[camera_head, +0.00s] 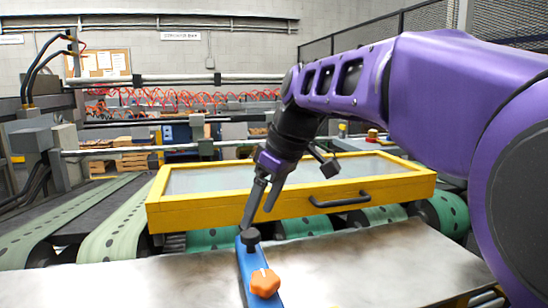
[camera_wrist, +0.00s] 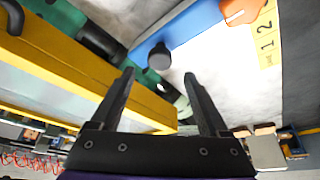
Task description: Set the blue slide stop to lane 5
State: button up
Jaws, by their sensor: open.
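The blue slide stop (camera_head: 243,268) lies on the pale metal table in the head view, with a black knob (camera_head: 250,236) at its far end and an orange knob (camera_head: 265,283) nearer me. In the wrist view the blue bar (camera_wrist: 192,28) runs across the top, with the black knob (camera_wrist: 159,55) and part of the orange knob (camera_wrist: 242,10). My gripper (camera_head: 256,219) is open and points down at the black knob. In the wrist view the knob appears between and just beyond my fingertips (camera_wrist: 159,76). A yellow scale (camera_wrist: 266,35) shows numbers 1 and 2; lane 5 is not visible.
A yellow-framed guard (camera_head: 300,208) with a dark handle (camera_head: 340,200) stands just behind the stop, close to my gripper. Green perforated belts (camera_head: 118,232) run beneath it. The metal table (camera_head: 380,265) is clear to the right of the stop.

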jog(key=p+v, duration=0.2)
jog(key=v, duration=1)
jog(key=shift+r, duration=0.15)
